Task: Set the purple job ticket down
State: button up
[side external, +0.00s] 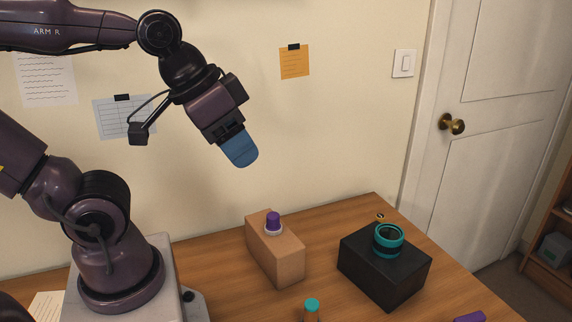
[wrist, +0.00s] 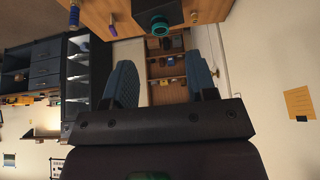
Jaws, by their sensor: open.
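My gripper (side external: 240,150) is raised in the air above the wooden table, tilted down and to the right. In the wrist view its two blue fingers (wrist: 161,82) stand wide apart with nothing between them. I cannot make out a purple job ticket for certain. A purple piece (side external: 468,317) lies on the table at the bottom right, cut by the picture edge, and I cannot tell what it is. A purple-capped part (side external: 273,222) stands on a tan block.
The tan block (side external: 287,262) stands mid-table. A black block (side external: 372,275) bears a teal-ringed lens part (side external: 388,240). A teal-topped peg (side external: 312,306) is at the front. Shelves (wrist: 165,70) show beyond the fingers. The air around my gripper is clear.

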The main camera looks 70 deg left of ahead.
dwell(0.4)
jog(key=m+t+h, duration=0.2)
jog(key=t, duration=0.3)
send_near(469, 318)
jog(key=x, duration=1)
jog(key=shift+w+f, duration=0.15)
jog(key=shift+w, duration=0.15)
jog(key=shift+c, duration=0.2)
